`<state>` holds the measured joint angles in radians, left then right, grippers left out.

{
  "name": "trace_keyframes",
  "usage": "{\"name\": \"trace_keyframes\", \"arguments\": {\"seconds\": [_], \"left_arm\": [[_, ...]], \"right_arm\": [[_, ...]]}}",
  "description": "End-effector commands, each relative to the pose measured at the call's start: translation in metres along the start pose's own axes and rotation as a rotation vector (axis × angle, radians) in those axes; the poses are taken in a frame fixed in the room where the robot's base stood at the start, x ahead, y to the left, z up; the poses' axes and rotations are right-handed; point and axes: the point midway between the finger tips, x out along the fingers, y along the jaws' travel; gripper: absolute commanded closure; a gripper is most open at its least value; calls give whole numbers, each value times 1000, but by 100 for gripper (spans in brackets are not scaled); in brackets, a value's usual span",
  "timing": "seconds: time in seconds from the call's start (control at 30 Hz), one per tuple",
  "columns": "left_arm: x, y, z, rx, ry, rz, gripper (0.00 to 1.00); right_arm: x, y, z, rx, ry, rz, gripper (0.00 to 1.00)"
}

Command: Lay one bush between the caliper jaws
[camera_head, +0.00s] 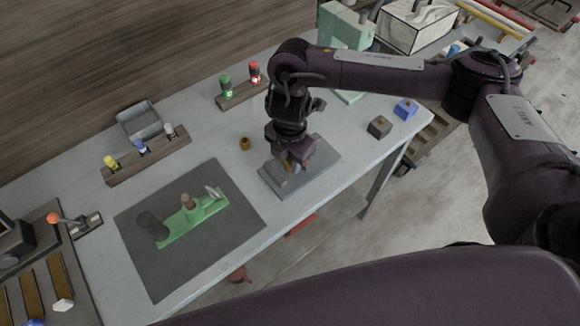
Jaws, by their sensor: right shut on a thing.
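My right gripper (288,163) points down over a grey plate on the bench and is shut on a small brass-coloured bush (285,167), mostly hidden by the fingers. The grey plate (316,166) carries a raised grey block (277,178) close to the gripper; this looks like the caliper, but its jaws are largely hidden. I cannot tell whether the held bush touches the caliper. Another brass bush (245,143) stands upright on the bench, left of and behind the plate. My left gripper is out of view.
A green hand plane (190,222) lies on a dark mat (165,275) to the left. Wooden racks with coloured pieces (146,154) and lamps (241,95) stand behind. A dark cube (379,127) and a blue block (405,108) sit right of the caliper, near the bench edge.

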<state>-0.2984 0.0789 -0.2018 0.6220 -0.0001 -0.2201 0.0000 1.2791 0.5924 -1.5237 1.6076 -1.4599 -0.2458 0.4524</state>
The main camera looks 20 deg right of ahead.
Motion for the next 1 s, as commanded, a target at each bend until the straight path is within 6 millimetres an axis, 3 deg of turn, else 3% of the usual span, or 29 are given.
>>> {"name": "trace_keyframes", "arguments": {"seconds": [0.2, 0.63, 0.67, 0.7, 1.0], "left_arm": [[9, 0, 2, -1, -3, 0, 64], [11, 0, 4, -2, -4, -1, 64], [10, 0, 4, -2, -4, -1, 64], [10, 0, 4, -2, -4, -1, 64], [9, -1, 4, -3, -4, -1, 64]], "right_arm": [[32, -1, -1, 1, 2, -3, 97], [38, -1, 0, 0, 1, -2, 97], [37, -1, 0, 0, 1, -2, 70], [37, -1, 0, 0, 1, -2, 65], [35, -1, 0, 0, 0, -2, 64]]}}
